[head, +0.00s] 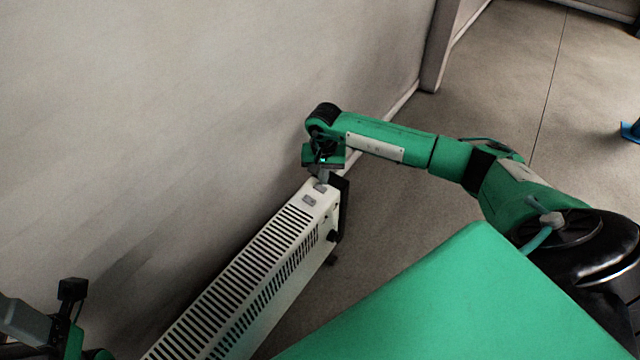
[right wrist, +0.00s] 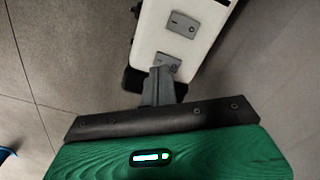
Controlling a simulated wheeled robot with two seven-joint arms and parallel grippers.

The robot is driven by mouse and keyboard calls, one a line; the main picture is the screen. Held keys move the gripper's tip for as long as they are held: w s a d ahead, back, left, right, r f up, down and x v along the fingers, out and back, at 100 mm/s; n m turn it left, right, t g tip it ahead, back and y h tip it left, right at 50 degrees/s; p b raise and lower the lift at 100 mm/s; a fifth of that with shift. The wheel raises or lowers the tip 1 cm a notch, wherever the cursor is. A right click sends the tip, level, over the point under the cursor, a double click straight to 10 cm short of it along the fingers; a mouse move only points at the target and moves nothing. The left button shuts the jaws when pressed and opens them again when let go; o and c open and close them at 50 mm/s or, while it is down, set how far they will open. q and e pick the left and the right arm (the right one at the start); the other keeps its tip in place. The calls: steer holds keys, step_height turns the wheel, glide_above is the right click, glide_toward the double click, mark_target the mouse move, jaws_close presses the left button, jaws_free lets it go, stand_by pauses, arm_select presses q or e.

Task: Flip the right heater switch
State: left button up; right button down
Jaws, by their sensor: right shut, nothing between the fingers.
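A long white slatted heater (head: 262,250) stands along the wall. Its far end carries two small grey rocker switches. The left switch (head: 309,201) is uncovered; it also shows in the right wrist view (right wrist: 182,24). The right switch (head: 321,187) is nearer the heater's end; in the right wrist view (right wrist: 170,60) the fingertips partly cover it. My right gripper (head: 322,177) is shut and empty, pointing down with its tips at the right switch. I cannot tell whether they touch it. Part of my left gripper (head: 25,322) shows at the lower left; its jaw state is unclear.
The wall (head: 200,100) runs close behind the heater. A dark knob (head: 332,236) sits on the heater's side. Open floor (head: 400,220) lies to the right of the heater. A blue object (head: 630,131) is at the far right edge.

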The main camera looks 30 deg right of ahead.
mark_target(323, 189)
steer(key=shift+r+p, duration=1.1)
steer(key=shift+r, duration=1)
steer(key=shift+f, duration=0.1)
